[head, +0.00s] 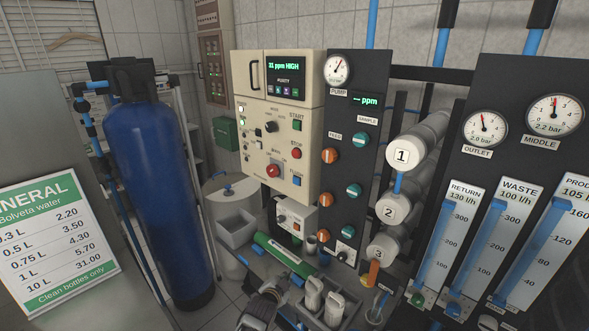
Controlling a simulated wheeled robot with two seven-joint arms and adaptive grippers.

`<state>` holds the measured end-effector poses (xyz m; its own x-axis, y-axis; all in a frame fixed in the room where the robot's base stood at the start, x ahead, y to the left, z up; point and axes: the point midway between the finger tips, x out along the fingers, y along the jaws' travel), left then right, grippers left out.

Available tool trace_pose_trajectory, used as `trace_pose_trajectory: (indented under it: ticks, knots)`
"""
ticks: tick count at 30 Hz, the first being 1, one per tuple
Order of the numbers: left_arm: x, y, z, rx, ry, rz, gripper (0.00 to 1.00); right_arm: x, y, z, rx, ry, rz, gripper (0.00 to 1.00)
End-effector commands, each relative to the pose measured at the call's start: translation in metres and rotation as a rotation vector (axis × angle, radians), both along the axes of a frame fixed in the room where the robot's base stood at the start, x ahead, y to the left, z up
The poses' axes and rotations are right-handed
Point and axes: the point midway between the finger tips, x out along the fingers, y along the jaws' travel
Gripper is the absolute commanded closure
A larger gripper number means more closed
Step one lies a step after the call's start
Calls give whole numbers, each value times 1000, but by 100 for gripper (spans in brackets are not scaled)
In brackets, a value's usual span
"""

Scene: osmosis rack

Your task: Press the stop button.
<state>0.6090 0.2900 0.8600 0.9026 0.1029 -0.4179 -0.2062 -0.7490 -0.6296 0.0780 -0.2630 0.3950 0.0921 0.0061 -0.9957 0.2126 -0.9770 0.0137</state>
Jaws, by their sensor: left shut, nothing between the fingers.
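The stop button (296,153) is a small round red button at the right side of the cream control panel (254,135), with the label STOP just above it. My left gripper (268,292) is at the bottom centre of the head view, dark, shut and empty. It is well below the panel and apart from the stop button. My right gripper is out of view.
A green cylinder (277,252) and a grey tray with white bottles (312,294) lie near my left gripper. A blue tank (160,190) stands left. A black valve panel (350,190) and white cylinders (403,153) are right of the control panel. The stop button's front looks unobstructed.

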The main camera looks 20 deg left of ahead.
Motion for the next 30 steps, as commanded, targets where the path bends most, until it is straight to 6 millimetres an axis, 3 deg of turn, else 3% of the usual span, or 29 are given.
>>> trace_pose_trajectory:
  ticks: [6,15,30]
  knots:
    - [29,14,59,109,-141,-13,100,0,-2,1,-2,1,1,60]
    - [56,33,142,277,-324,-10,100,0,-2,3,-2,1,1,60]
    - [72,64,287,598,-615,62,100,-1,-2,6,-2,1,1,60]
